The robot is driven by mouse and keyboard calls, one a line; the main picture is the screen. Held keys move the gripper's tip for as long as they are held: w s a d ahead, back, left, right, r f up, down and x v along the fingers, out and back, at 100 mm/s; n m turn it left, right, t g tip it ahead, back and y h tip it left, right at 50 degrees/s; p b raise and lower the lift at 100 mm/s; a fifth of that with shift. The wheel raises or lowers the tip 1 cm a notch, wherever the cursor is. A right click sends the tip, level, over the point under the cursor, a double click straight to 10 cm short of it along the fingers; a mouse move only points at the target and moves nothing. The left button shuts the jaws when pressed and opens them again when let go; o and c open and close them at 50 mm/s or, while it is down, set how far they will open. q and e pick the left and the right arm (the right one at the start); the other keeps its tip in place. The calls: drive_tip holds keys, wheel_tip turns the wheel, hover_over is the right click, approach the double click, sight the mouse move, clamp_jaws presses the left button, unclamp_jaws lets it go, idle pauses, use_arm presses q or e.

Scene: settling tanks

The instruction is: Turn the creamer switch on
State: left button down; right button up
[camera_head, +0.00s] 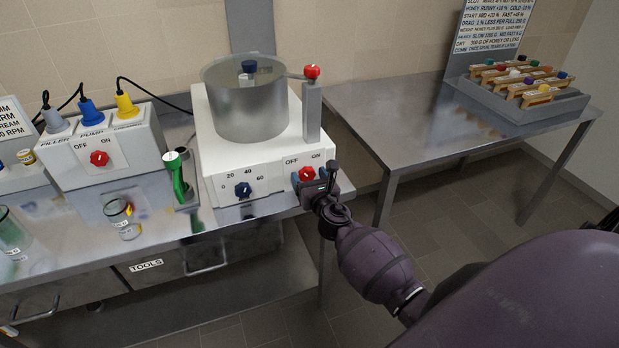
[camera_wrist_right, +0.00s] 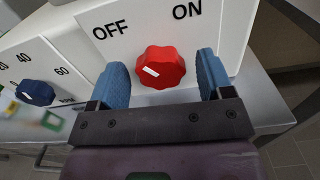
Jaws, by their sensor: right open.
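The white machine with a steel tank (camera_head: 250,105), which appears to be the creamer, stands on the steel bench. Its red switch knob (camera_head: 306,174) sits on the front right, below the OFF and ON labels. In the right wrist view the red knob (camera_wrist_right: 160,67) has its white mark on the left side, toward OFF. My right gripper (camera_head: 317,184) is open at the knob. In the wrist view its blue fingers (camera_wrist_right: 161,78) stand on either side of the knob, with gaps visible; whether the tips touch the panel is unclear. My left gripper is not in view.
A blue dial (camera_head: 243,189) marked 0 to 60 is left of the switch. A green-handled tool (camera_head: 179,180) and a glass jar (camera_head: 120,212) stand farther left, near a second switch box (camera_head: 100,145). A steel table (camera_head: 410,120) with a sample rack is right.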

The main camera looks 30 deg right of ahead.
drive_tip(key=c, duration=0.9)
drive_tip(key=shift+m, duration=0.8)
drive_tip(key=m+b, duration=0.1)
drive_tip(key=m, duration=0.2)
drive_tip(key=shift+f, duration=0.1)
drive_tip(key=m, duration=0.6)
drive_tip(key=shift+d+m+b, duration=0.1)
drive_tip(key=shift+m+b, duration=0.2)
drive_tip(key=shift+b, duration=0.1)
drive_tip(key=shift+m, duration=1.1)
drive_tip(key=shift+f+m, duration=0.1)
drive_tip(key=shift+m, duration=0.3)
